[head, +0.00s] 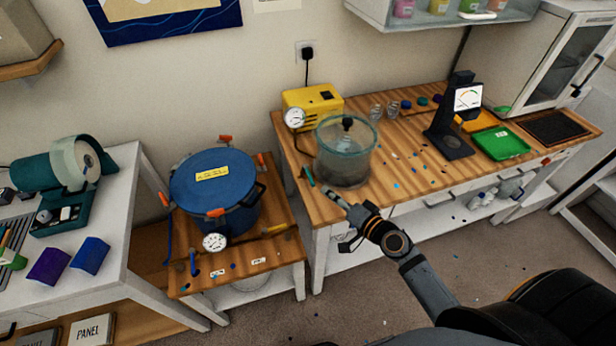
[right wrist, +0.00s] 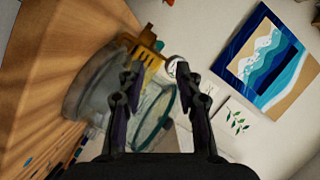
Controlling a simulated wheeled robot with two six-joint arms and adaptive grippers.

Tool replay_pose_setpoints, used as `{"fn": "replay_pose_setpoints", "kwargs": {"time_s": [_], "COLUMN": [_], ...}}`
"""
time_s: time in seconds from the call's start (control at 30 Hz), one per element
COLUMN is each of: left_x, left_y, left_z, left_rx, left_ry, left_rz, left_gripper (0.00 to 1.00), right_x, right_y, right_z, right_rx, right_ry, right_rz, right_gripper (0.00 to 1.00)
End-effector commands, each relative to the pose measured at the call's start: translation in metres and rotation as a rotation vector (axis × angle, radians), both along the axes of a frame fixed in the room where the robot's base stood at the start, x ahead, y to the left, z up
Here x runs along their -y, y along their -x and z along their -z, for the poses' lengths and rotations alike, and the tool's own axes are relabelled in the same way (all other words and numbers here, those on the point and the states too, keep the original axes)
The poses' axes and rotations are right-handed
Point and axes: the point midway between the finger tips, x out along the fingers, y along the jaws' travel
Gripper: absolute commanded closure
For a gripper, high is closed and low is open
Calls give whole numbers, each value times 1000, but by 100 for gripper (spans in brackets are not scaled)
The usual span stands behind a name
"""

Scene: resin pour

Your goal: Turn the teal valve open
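A small teal valve handle (head: 308,175) sits at the left front of the wooden bench, just left of the clear vacuum chamber (head: 345,170) with a teal rim. My right gripper (head: 336,199) is near the bench's front edge, a little right of and nearer than the valve handle, apart from it. In the right wrist view, the two fingers of my right gripper (right wrist: 162,88) are spread with nothing held between them. The chamber (right wrist: 95,90) shows behind the fingers there, tilted in the picture. I cannot make out the valve handle in that view. My left gripper is not in view.
A yellow pump (head: 313,108) with a gauge stands behind the chamber. A gauge stand (head: 455,120) and green tray (head: 500,143) are farther right.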

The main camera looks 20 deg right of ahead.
Motion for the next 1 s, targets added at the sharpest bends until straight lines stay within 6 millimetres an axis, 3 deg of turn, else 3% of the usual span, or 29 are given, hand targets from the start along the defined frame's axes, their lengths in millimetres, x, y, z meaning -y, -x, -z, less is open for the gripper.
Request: {"fn": "replay_pose_setpoints", "kwargs": {"time_s": [0.17, 0.4, 0.6, 1.0], "left_x": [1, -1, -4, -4], "left_y": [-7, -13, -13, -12], "left_z": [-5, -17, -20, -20], "left_rx": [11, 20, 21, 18], "left_ry": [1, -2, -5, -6], "left_rz": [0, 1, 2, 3], "left_gripper": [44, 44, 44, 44], "right_x": [-3, -22, -33, -37], "right_y": [-12, -59, -87, -96], "right_z": [1, 11, 20, 23], "right_rx": [2, 1, -1, -1], "right_ry": [-2, -3, 0, 3], "right_rz": [5, 3, 1, 0], "right_gripper": [65, 65, 65, 67]}}
